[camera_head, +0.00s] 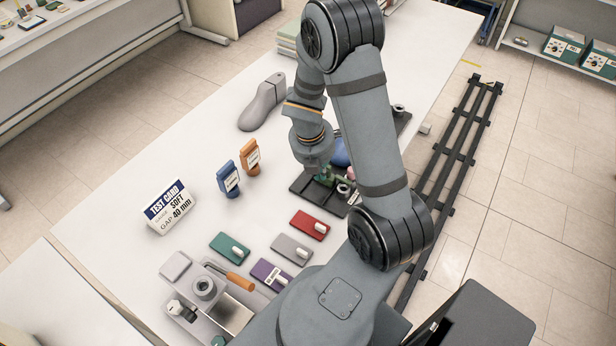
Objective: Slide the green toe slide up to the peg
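A dark fixture (309,196) lies on the white table, mostly behind my arm. A small green part (327,180) shows on it, directly below my wrist; it may be the green toe slide. A small pale ring-shaped part (343,189) sits just right of it. I cannot make out which part is the peg. My gripper (322,176) points down at the green part. Its fingers are too small and hidden to tell whether they are open, or touch the green part. A blue rounded form (340,152) and a small pink part (351,173) show partly behind my arm.
Green (226,245), red (305,221), grey (287,244) and purple (264,269) plates lie nearer.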

